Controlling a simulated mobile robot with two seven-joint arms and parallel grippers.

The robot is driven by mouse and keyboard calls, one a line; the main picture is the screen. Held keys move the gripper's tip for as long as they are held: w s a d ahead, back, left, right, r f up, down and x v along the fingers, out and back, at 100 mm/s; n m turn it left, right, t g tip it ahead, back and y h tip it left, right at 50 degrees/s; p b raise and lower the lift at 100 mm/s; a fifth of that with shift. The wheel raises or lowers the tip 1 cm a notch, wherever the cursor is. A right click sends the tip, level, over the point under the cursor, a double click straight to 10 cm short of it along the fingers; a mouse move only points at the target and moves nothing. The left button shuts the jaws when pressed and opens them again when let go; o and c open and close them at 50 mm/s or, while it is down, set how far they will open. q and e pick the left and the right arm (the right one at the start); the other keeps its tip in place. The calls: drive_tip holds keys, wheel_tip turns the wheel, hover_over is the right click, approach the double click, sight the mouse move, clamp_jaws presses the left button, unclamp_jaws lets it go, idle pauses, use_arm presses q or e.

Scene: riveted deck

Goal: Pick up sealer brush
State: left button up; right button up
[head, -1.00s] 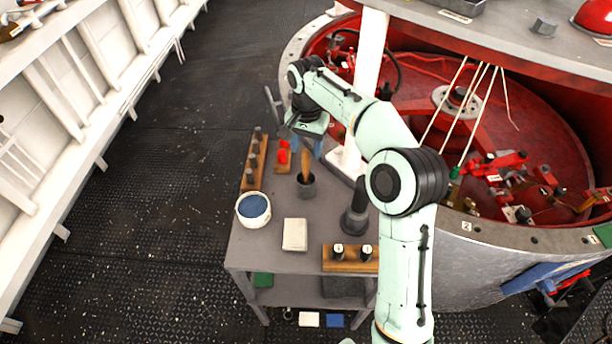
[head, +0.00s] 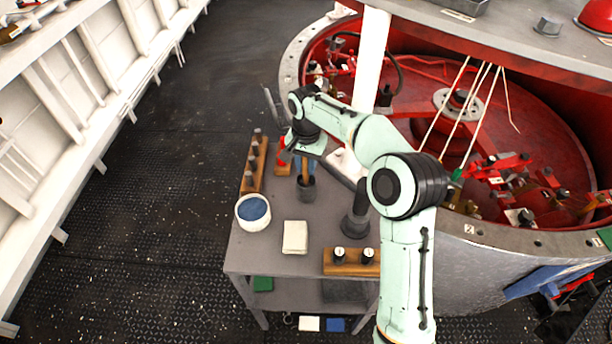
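A brush with a wooden handle (head: 305,168), which I take to be the sealer brush, stands handle up in a dark cup (head: 306,190) on the grey table (head: 270,240). Its lower end is hidden inside the cup. My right gripper (head: 296,156) is at the top of the handle, and the gripper and wrist hide the handle's upper end. I cannot tell whether the fingers touch it or how far apart they are. My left gripper is not in view.
A dark stand (head: 356,220) is right of the cup. A red-lined round housing (head: 430,85) is behind.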

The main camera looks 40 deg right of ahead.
drive_tip(key=shift+r, duration=0.1)
clamp_jaws()
wheel_tip(320, 180, up, 9)
drive_tip(key=shift+w+r+p, duration=0.1)
drive_tip(key=shift+p, duration=0.9)
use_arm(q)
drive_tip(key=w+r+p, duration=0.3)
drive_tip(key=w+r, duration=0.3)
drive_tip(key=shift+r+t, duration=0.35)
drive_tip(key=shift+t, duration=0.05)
use_arm(e)
wheel_tip(320, 180, up, 11)
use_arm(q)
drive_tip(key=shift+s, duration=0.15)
use_arm(e)
drive_tip(key=shift+f, duration=0.2)
